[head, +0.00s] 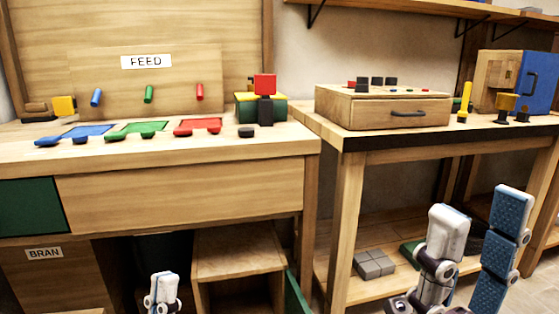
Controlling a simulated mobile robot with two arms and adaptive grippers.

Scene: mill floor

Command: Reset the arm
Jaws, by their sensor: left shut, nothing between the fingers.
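My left gripper (162,286) shows at the bottom edge, left of centre, low in front of the feed bench. Its fingers are together with nothing between them, and its lower part is cut off by the frame. My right gripper (480,212) is at the lower right, in front of the right-hand table. Its two white fingers with blue pads stand apart and point up, with nothing seen between them. Neither gripper touches anything that I can see.
The feed bench (180,187) carries blue (75,133), green (137,129) and red (197,126) trays. The right table (440,143) holds a wooden drawer box (375,110) and a blue cabinet (536,85). Grey blocks (373,264) lie on its lower shelf. A wooden stool (238,252) stands below the bench.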

